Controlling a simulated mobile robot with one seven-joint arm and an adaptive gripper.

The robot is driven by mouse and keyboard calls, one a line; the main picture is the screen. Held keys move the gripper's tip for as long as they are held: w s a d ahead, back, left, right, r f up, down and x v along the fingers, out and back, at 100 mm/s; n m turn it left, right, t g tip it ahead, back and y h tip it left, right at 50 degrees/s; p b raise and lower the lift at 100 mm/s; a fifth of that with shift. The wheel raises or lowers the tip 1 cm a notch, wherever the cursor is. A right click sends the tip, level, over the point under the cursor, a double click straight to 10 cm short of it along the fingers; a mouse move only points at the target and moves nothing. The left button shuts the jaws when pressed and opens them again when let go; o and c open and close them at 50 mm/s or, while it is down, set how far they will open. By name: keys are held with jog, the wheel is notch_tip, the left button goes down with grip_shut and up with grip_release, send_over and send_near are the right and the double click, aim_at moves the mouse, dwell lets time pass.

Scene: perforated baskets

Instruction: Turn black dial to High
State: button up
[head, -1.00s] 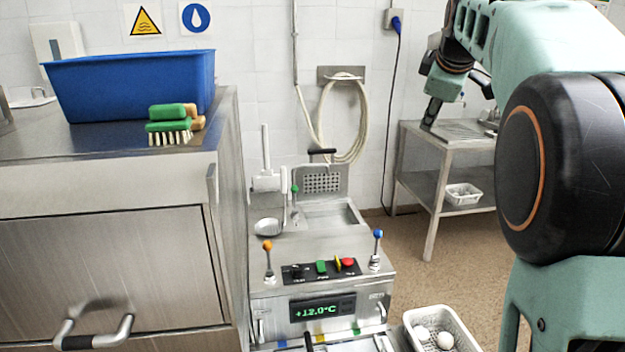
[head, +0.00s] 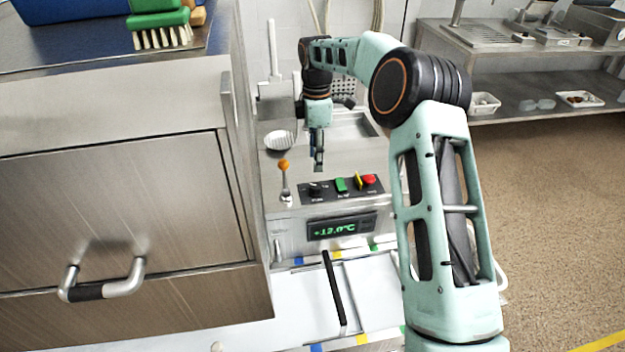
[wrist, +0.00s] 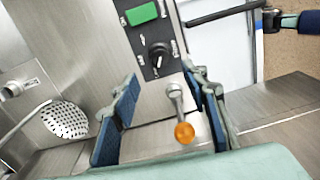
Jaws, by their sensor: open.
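The black dial (head: 316,189) sits at the left end of the black control panel on the steel machine, left of the green button (head: 341,185). In the wrist view the dial (wrist: 157,51) shows beyond the fingertips, with a light pointer line; the labels around it are too small to read. My gripper (head: 319,168) hangs pointing down above the machine top, behind the panel. In the wrist view my gripper (wrist: 165,95) is open and empty, its blue pads apart. The orange-knobbed lever (wrist: 184,128) shows between the fingers, close to the right one.
The orange-knobbed lever (head: 285,176) stands just left of the panel. A perforated ladle (wrist: 66,119) is nearby. A steel cabinet (head: 110,200) stands left.

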aim_at(316, 185)
notch_tip(316, 185, down, 10)
jog(key=shift+s+r, duration=0.1)
jog(key=shift+r, duration=0.1)
grip_shut()
dwell(0.4)
